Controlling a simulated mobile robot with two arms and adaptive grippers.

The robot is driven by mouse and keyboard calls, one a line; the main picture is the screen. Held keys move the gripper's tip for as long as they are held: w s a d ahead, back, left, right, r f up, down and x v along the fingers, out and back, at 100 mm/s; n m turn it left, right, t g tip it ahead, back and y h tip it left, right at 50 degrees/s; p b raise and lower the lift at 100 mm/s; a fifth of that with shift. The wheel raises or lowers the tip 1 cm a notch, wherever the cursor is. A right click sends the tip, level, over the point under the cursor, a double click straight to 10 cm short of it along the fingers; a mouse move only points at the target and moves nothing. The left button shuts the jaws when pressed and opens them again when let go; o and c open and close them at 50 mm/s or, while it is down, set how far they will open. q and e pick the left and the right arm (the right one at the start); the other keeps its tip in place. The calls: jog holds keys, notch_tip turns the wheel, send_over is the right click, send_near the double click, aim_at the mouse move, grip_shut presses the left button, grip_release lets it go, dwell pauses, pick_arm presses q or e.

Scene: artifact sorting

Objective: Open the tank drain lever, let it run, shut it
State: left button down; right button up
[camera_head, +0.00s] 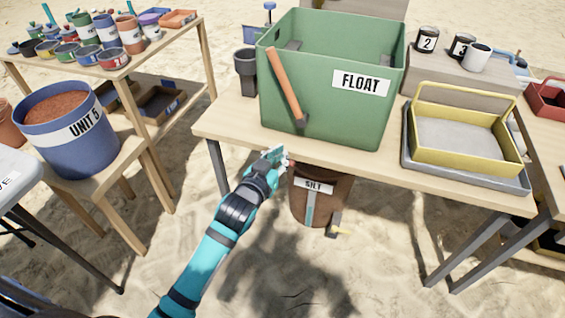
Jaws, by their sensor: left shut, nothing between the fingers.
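The green tank (320,120) labelled FLOAT stands on the wooden table. A long orange-brown handle (284,82) slants across its front left, with a dark piece at its lower end; I take it for the drain lever but cannot be sure. A brown bucket (335,205) labelled SILT is below the table edge, under the tank. My left gripper (280,154) is shut and empty at the table's front edge, below the handle's lower end and apart from it. A small reddish bit shows by its fingertips, unclear. My right gripper is out of view.
A yellow tray (466,167) sits in a grey tray right of the tank, with numbered black jars (427,39) behind. A blue bucket (65,150) labelled UNIT 5 stands on a left table. Shelves with several pots are back left. Sand between the tables is clear.

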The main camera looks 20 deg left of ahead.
pick_arm(q)
jog(key=shift+w+d+f+b, duration=0.15)
jog(key=shift+w+f, duration=0.15)
jog(key=shift+f, duration=0.25)
jog(key=shift+w+a+f+b, duration=0.15)
jog(key=shift+w+f, duration=0.15)
jog(key=shift+f, duration=0.25)
jog(key=shift+w+d+f+b, duration=0.15)
jog(key=shift+w+f, duration=0.15)
jog(key=shift+f, duration=0.25)
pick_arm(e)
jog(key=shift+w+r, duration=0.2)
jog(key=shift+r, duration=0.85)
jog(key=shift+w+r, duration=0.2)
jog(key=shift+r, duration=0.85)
